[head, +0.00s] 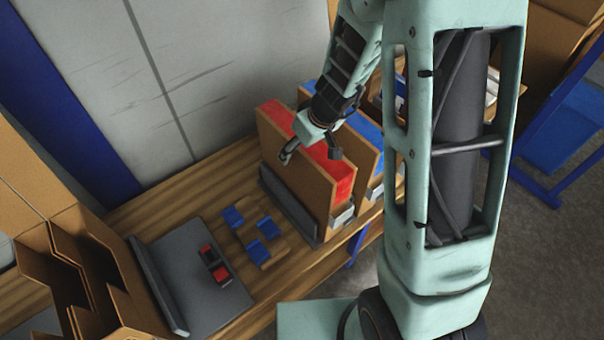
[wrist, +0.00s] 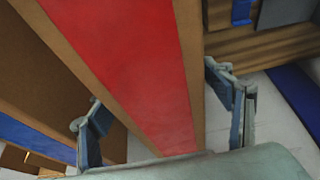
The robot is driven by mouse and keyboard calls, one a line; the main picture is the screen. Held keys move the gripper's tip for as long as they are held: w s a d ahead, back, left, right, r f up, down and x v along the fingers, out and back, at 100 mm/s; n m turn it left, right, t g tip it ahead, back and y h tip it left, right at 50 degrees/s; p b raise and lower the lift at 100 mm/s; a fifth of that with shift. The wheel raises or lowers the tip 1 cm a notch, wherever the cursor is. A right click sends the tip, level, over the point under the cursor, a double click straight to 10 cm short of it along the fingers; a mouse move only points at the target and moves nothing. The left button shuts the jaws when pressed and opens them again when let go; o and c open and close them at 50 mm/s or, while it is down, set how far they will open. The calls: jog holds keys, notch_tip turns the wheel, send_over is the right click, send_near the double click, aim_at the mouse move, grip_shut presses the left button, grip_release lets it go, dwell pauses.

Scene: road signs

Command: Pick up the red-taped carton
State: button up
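The red-taped carton (head: 341,182) stands upright on the wooden table, a narrow brown box with a wide red strip along its top. In the wrist view its red strip (wrist: 135,70) runs through the middle. My gripper (head: 311,155) is above the carton with its fingers spread. In the wrist view my gripper (wrist: 163,102) is open, with one finger on either side of the carton. No finger clearly touches it. The lower part of the carton is partly hidden behind a grey holder.
A blue-taped carton (head: 366,131) stands close behind the red one, with a narrow gap between. The grey holder (head: 288,206) flanks the red one. Small blue pieces (head: 264,228) and a grey stand (head: 205,285) with red-and-black items lie left. Open cartons (head: 85,260) stand at far left.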

grip_shut()
jog(key=shift+w, duration=0.1)
dwell(0.3)
jog(key=shift+r, duration=0.2)
